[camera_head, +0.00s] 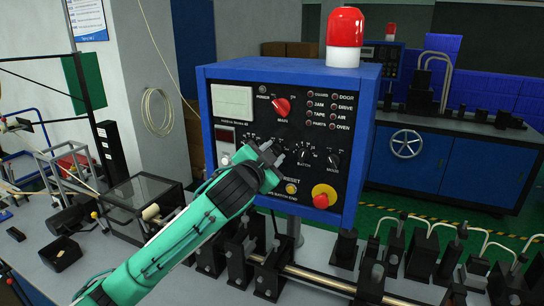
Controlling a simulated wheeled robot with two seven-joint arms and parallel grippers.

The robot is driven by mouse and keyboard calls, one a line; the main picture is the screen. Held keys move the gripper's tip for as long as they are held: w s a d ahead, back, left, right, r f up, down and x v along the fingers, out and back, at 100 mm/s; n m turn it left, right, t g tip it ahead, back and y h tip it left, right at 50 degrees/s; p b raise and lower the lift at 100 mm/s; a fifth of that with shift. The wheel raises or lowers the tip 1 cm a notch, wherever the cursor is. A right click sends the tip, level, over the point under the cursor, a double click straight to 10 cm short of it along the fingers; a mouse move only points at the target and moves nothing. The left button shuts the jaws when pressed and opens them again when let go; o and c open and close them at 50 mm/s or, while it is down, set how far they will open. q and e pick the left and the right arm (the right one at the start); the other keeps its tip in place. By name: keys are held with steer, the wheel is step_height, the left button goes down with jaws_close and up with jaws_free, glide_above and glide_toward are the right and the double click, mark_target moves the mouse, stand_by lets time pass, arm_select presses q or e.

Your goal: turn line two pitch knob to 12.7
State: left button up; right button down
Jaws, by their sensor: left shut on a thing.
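The control panel (235,170) is a blue box with a black face, seen at a slant in the middle of the head view. A row of small black knobs crosses the middle of its face, including a knob labelled Mode (333,160). My left gripper (272,155) reaches up from the lower left and is shut at this row, on what seems to be a black knob. The gripper hides most of that knob, and its label and scale are not readable. My right gripper is out of view.
The panel also carries a red selector (282,106), a red emergency button (321,200) on yellow and a red beacon (345,28). Black fixtures (424,254) line a rail below it.

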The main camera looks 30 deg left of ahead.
arm_select(q)
steer(key=shift+n, duration=2)
steer(key=shift+a, duration=0.1)
steer(key=o, duration=1)
steer(key=shift+s+d+b, duration=0.2)
steer(key=shift+s+b, duration=2.2)
steer(key=shift+s, duration=1.05)
steer(key=shift+s+d+b, duration=0.2)
steer(key=shift+s+b, duration=2.2)
steer(key=shift+s, duration=1)
